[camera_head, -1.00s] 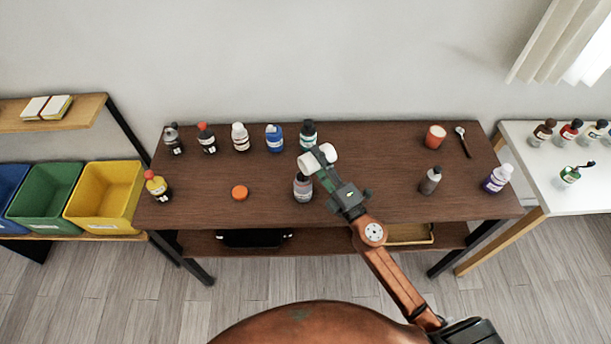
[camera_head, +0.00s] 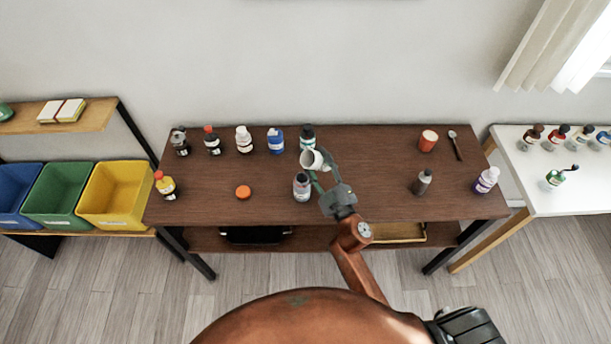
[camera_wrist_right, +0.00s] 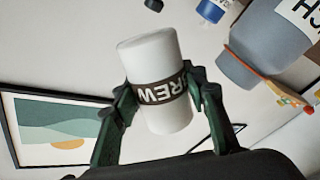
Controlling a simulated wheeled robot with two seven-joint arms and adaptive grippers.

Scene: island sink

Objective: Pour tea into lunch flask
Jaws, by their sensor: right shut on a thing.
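My right gripper (camera_head: 318,170) is shut on a white cup-like container with a dark band (camera_head: 313,160), held tilted above the table with its round mouth showing. In the right wrist view, this container (camera_wrist_right: 155,75) sits between the fingers, with lettering reading "REW" on the band. A grey flask (camera_head: 302,188) stands upright on the table, just below the held container in the head view. In the right wrist view a grey body with the letters "CH" (camera_wrist_right: 270,45), likely the same flask, shows at upper right. Any tea is too small to tell. My left gripper is out of view.
An orange lid-like disc (camera_head: 243,192) lies on the brown table (camera_head: 370,180). Several bottles line the back left, including a blue one (camera_head: 276,140). A red cup (camera_head: 428,141), spoon (camera_head: 455,146), grey bottle (camera_head: 422,182) and purple-labelled bottle (camera_head: 486,180) stand right.

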